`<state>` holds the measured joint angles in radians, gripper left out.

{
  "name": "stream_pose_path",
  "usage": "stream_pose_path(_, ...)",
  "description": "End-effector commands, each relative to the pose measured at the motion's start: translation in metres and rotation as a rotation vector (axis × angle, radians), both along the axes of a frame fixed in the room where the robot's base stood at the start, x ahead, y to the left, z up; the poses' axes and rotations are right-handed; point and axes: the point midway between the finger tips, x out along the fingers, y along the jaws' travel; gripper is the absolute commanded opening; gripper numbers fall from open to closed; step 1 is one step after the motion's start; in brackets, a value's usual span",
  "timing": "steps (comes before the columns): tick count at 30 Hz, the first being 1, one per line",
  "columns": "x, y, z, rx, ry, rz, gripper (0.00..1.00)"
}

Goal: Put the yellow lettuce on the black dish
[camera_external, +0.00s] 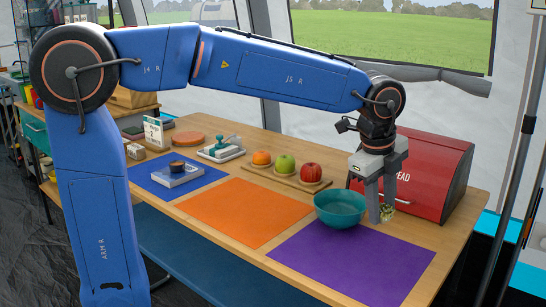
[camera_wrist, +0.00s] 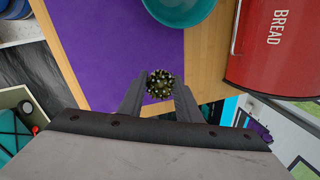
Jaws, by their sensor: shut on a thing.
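My gripper (camera_external: 382,211) points down at the right end of the table, just right of a teal bowl (camera_external: 340,211). It is shut on the lettuce (camera_external: 388,209), a small, round, knobbly yellow-green piece. In the wrist view the lettuce (camera_wrist: 160,85) sits between the two grey fingertips (camera_wrist: 160,93), near the edge of the purple mat. In the external view a finger partly hides it. I cannot tell how high it is above the table. I cannot make out a black dish for certain; a small dark round thing (camera_external: 177,166) sits on a grey-white block on the blue mat.
The red bread box (camera_external: 430,172) stands close behind and right of my gripper. The purple mat (camera_external: 350,262) and orange mat (camera_external: 245,211) look clear, apart from the bowl at the purple mat's back edge. A fruit board (camera_external: 288,180) and a stamp-like teal item (camera_external: 222,149) stand behind.

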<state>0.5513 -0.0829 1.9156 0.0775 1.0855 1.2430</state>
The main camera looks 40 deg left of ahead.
Motion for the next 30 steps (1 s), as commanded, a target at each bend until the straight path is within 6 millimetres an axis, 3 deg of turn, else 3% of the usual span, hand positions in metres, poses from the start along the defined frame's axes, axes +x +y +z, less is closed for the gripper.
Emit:
stream_pose_path(4,0.0,0.0,0.013,0.0,0.0,0.0,0.09)
stream_pose_path(11,0.0,0.001,0.017,0.0,0.0,0.001,0.09)
stream_pose_path(16,0.01,0.015,0.018,0.0,0.0,0.035,0.09)
stream_pose_path(20,0.026,0.042,0.02,0.0,0.0,0.096,0.09)
stream_pose_path(30,0.067,0.135,0.027,0.0,0.0,0.291,0.09)
